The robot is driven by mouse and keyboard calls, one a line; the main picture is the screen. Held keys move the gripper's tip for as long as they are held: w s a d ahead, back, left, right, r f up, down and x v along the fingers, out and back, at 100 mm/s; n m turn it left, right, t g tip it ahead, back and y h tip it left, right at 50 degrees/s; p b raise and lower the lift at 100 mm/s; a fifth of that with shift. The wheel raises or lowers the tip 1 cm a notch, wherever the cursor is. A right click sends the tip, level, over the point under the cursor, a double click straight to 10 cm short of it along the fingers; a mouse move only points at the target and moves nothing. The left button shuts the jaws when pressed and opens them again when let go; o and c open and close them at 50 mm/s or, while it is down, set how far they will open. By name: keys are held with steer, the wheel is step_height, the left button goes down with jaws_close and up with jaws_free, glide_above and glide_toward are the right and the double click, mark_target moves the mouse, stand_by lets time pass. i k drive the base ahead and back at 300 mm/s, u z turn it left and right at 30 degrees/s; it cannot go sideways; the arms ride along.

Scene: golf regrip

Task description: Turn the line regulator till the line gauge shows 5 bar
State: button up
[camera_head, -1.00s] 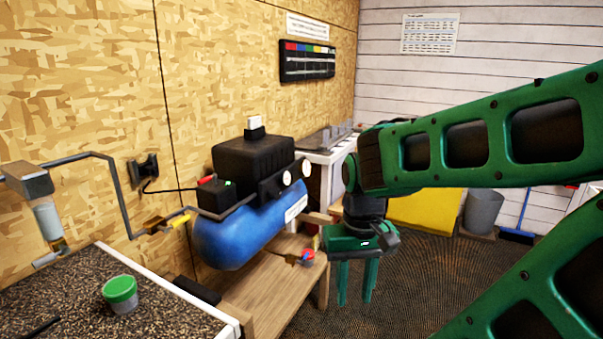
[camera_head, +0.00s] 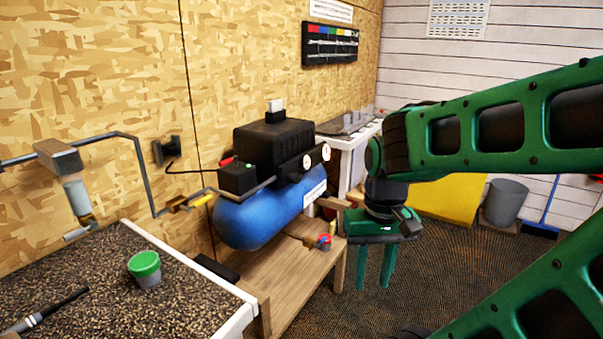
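The air compressor, with a blue tank (camera_head: 255,222) and a black motor housing (camera_head: 268,148), stands on a low wooden bench. Two small round white gauges, a left gauge (camera_head: 306,162) and a right gauge (camera_head: 326,152), face forward on it; their needles are too small to read. I cannot tell which is the line gauge. A small red and blue fitting (camera_head: 324,241) sits low at the tank's right end; I cannot tell whether it is the line regulator. My gripper (camera_head: 374,284) hangs right of the bench, fingers down, apart and empty, not touching the compressor.
A pipe runs along the wooden wall. A grey bin (camera_head: 504,201) and yellow block (camera_head: 448,199) stand behind my arm.

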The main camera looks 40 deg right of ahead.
mark_target(295, 178)
steer(key=z, duration=0.9)
steer(key=k, duration=0.75)
steer(key=z, duration=0.65)
steer(key=i, duration=1)
steer(key=u, duration=0.05)
